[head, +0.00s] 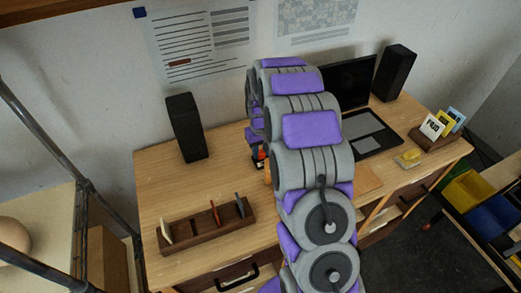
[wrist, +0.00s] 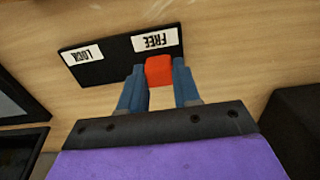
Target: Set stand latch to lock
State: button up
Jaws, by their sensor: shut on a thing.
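The stand latch shows in the wrist view as a black plate (wrist: 112,62) with two white labels, and a red-orange block (wrist: 159,70) at its edge. The "LOCK" label (wrist: 83,55) is on the left and the "FREE" label (wrist: 154,41) on the right, both upside down. The red block sits beside the "FREE" label. My gripper (wrist: 160,75) is shut on the red block, with one blue finger on each side of it. In the head view my arm hides most of the latch; only a small red-orange and black bit (head: 259,156) shows beside the arm.
On the wooden desk (head: 160,190) stand two black speakers (head: 186,127) (head: 394,72), a laptop (head: 368,133), a brown slotted rack (head: 207,227) at the front left and a card holder (head: 437,135) at the right. The desk's left part is mostly clear.

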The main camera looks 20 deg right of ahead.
grip_shut()
jog(key=shift+d, duration=0.1)
jog(key=d+p, duration=0.1)
jog(key=d, duration=0.8)
jog(key=shift+d+r, duration=0.1)
jog(key=shift+d, duration=0.1)
jog(key=shift+a, duration=0.25)
jog(key=shift+o, duration=1.4)
grip_release()
jog(key=shift+d, duration=0.15)
jog(key=o, duration=0.3)
jog(key=shift+d, duration=0.3)
jog(key=shift+o, duration=0.2)
jog(key=shift+a, duration=0.15)
